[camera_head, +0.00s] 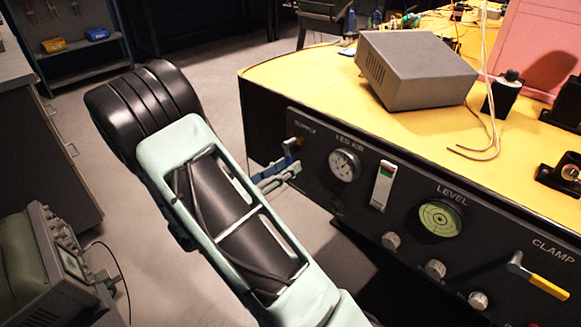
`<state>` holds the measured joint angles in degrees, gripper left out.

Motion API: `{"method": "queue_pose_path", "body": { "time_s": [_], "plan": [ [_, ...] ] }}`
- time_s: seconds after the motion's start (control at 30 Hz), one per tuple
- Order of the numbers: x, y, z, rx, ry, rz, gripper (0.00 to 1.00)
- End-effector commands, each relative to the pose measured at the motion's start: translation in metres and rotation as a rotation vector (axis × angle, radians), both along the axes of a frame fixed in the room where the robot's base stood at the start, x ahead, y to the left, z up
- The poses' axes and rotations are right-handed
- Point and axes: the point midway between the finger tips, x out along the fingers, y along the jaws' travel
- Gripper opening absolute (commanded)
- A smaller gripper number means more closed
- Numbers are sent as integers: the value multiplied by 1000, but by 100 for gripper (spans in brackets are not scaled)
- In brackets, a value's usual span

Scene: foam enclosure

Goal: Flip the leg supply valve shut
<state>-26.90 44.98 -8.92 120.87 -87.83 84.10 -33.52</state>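The supply valve (292,144) is at the left end of the black panel, below the word SUPPLY. The finger gap is too small to judge, and the gripper's base is hidden behind my pale green arm.
The panel (370,224) also carries an air gauge (344,165), a red-green indicator (382,186), a round level (440,218), several knobs and a yellow-handled clamp valve (540,277). A grey box (415,70) stands on the yellow tabletop (300,78). Open floor lies left of the table.

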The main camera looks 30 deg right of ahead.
Motion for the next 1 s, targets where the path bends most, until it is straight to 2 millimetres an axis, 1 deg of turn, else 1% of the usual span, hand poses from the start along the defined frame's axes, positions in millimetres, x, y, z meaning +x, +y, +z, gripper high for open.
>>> {"method": "queue_pose_path", "body": {
  "time_s": [0.03,0.2,0.5,0.53,0.57,0.8,1.0],
  "plan": [
    [2,-7,-1,0,-1,-2,30],
    [7,-20,0,1,-1,-1,30],
    [8,-23,0,0,-1,0,30],
    [8,-23,0,0,-1,0,29],
    [8,-23,0,0,-1,0,26],
    [8,-23,0,0,-1,0,0],
    [8,-23,0,0,-1,0,0]
  ]
}}
